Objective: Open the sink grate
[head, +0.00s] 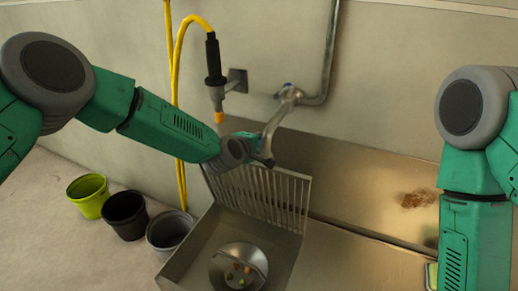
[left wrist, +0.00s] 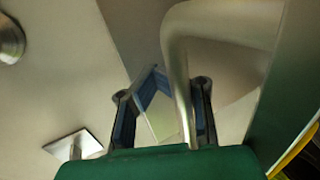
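The sink grate (head: 259,194) is a slatted metal panel standing raised and tilted at the back of the metal sink basin (head: 196,248) in the head view. My left gripper (head: 266,155) is just above the grate's upper edge, close to the faucet spout. In the left wrist view the blue-padded fingers of my left gripper (left wrist: 155,72) converge at their tips, with nothing clearly held. The faucet pipe (left wrist: 178,75) passes in front of one finger there. My right gripper is out of view; only its arm shows at the right.
A metal drain strainer (head: 237,268) with small bits lies in the basin. The faucet (head: 287,95) and a sprayer (head: 213,65) on a yellow hose are on the wall behind. Green (head: 89,195), black (head: 125,214) and grey (head: 169,230) pots stand left of the sink.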

